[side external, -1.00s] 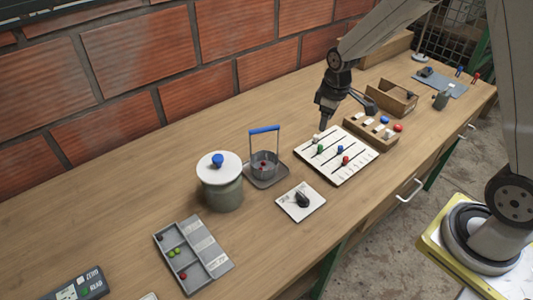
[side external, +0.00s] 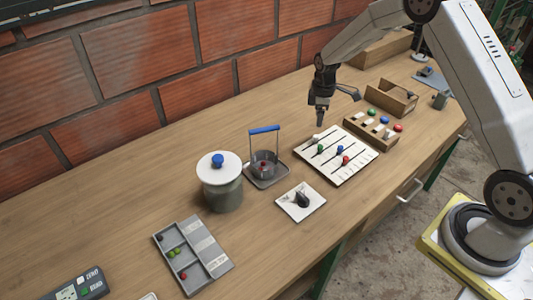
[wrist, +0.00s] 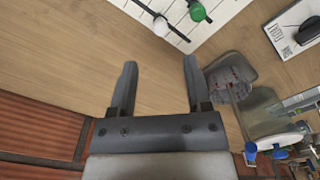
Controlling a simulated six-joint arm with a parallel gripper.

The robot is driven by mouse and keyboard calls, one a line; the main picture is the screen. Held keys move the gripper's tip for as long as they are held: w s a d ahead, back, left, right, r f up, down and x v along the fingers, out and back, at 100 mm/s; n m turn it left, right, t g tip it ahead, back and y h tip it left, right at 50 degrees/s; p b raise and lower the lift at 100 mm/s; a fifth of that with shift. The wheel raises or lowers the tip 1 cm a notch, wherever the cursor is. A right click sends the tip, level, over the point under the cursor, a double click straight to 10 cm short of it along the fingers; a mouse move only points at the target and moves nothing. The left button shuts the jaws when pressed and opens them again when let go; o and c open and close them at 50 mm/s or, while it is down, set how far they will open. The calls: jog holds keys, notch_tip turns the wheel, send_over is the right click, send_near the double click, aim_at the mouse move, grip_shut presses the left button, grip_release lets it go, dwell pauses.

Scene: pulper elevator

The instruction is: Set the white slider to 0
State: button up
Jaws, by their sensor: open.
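The white slider board (side external: 350,168) lies flat on the bench and carries several knobs on dark slots. The white slider knob (side external: 316,138) is near the board's far left end, and it also shows in the wrist view (wrist: 161,25). The green knob (side external: 320,149) is beside it, also in the wrist view (wrist: 197,11). The blue knob (side external: 340,149) and red knob (side external: 346,160) are further along. My gripper (side external: 320,122) is open and empty, above the bench behind the board's far edge. In the wrist view its fingers (wrist: 156,80) are spread over bare wood, apart from the white knob.
A button box (side external: 372,130) and an open wooden box (side external: 391,98) stand right of the board. A blue-handled basket on a tray (side external: 266,170) and a lidded pot (side external: 221,185) stand left. A mouse-like switch plate (side external: 300,203) is in front. The brick wall runs behind.

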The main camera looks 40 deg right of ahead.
aim_at(316, 136)
jog(key=shift+f, duration=3.75)
grip_shut()
